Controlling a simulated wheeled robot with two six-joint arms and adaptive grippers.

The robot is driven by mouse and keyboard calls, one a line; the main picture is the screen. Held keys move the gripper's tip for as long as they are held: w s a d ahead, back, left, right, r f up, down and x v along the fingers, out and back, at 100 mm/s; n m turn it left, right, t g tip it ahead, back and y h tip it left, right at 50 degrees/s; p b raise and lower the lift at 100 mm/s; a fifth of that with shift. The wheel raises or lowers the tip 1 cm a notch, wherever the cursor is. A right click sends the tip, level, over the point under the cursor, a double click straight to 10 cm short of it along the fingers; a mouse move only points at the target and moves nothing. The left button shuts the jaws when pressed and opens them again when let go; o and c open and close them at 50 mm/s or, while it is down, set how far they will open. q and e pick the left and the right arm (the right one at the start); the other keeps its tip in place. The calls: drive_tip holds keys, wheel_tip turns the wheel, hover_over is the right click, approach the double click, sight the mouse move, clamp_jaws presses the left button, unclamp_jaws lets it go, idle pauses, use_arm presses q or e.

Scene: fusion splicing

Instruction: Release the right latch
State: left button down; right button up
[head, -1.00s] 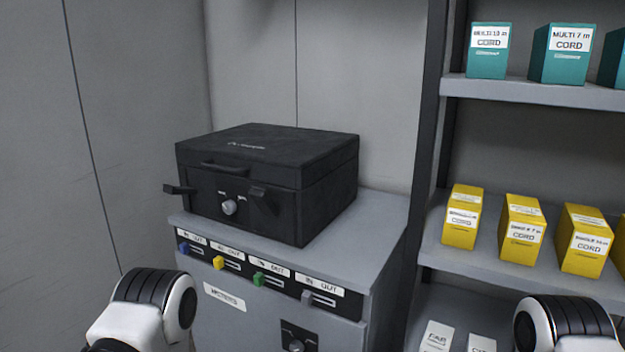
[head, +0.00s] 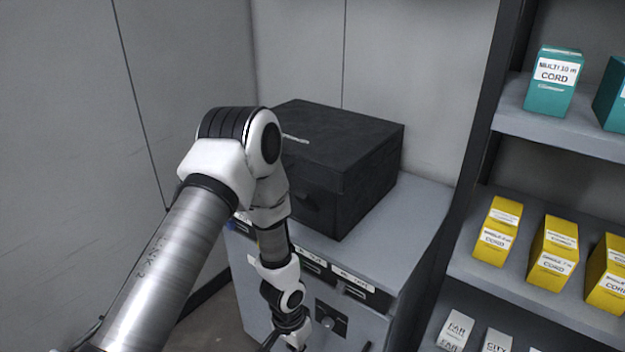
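A black case (head: 352,140) stands on a grey cabinet (head: 418,215) in the head view, with its lid down. Only the right part of the front shows, in shadow, and I cannot make out how the right latch stands. My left wrist points down in front of the cabinet. My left gripper is at the bottom edge, mostly cut off, below the case and apart from it. My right gripper is out of view.
The cabinet front has labelled sliders, partly hidden by my arm, and a dark knob panel (head: 330,318). A shelf rack at the right holds teal boxes (head: 551,82), yellow boxes (head: 553,252) and white boxes (head: 456,330). Grey walls close in behind and at left.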

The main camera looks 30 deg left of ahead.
use_arm(q)
drive_tip(key=w+a+r+t+p, duration=0.1)
drive_tip(key=w+a+r+p, duration=0.4)
drive_tip(key=r, duration=0.9)
drive_tip(key=w+a+r+t+y+p, duration=0.1)
drive_tip(key=w+a+r+t+p, duration=0.15)
drive_tip(key=w+r+p, duration=0.75)
drive_tip(key=w+a+r+t+p, duration=0.1)
drive_tip(key=a+r+p, duration=0.3)
drive_tip(key=r, duration=1.3)
drive_tip(key=p, duration=0.1)
approach(306, 202)
drive_tip(key=shift+g, duration=0.25)
drive_tip(key=w+f, duration=0.1)
drive_tip(key=w+a+f, duration=0.1)
drive_tip(key=w+f, duration=0.2)
drive_tip(key=w, duration=0.1)
drive_tip(key=shift+w+a+f, duration=0.2)
drive_tip(key=shift+a+f, duration=0.1)
drive_tip(key=shift+f, duration=0.1)
drive_tip(key=shift+w+f, duration=0.25)
drive_tip(key=shift+f, duration=0.05)
drive_tip(key=shift+s, duration=0.1)
